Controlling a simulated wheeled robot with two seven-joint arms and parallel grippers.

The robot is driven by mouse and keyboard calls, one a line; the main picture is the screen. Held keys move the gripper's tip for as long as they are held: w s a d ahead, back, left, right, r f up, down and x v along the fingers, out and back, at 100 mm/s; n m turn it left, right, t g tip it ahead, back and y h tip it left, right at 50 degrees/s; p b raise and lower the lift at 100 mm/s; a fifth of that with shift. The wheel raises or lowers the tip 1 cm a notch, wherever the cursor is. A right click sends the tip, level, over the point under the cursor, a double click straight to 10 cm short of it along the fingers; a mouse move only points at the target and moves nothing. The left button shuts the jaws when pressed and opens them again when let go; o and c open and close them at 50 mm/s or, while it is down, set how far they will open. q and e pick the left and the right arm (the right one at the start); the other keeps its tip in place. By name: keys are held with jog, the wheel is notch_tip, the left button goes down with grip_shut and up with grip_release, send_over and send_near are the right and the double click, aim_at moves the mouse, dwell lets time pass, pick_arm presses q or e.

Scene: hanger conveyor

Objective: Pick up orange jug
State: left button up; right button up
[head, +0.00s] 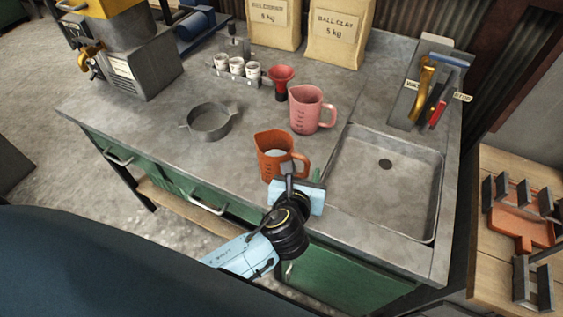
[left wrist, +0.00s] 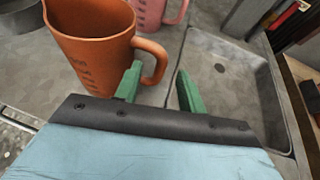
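The orange jug (head: 276,158) stands upright on the grey counter, just left of the sink, with its handle to the right. It also shows in the left wrist view (left wrist: 88,45), where its handle (left wrist: 153,62) is at the fingers. My left gripper (head: 289,170) is in front of the jug at its handle side. In the left wrist view its two green fingers (left wrist: 157,88) are apart, with the handle near the left finger and a gap to the right finger. I cannot tell whether a finger touches the handle. My right gripper is not in view.
A pink jug (head: 311,109) stands behind the orange one, near a red funnel (head: 281,78). A metal ring (head: 209,120) lies to the left. The sink (head: 388,190) is to the right and looks empty. Clay bags (head: 338,38) stand at the back.

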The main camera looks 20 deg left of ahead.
aim_at(306, 167)
pick_arm(q)
jog(key=x, duration=0.4)
jog(key=shift+w+f+b, duration=0.1)
jog(key=shift+w+b, duration=0.05)
jog(key=shift+b, duration=0.15)
grip_shut()
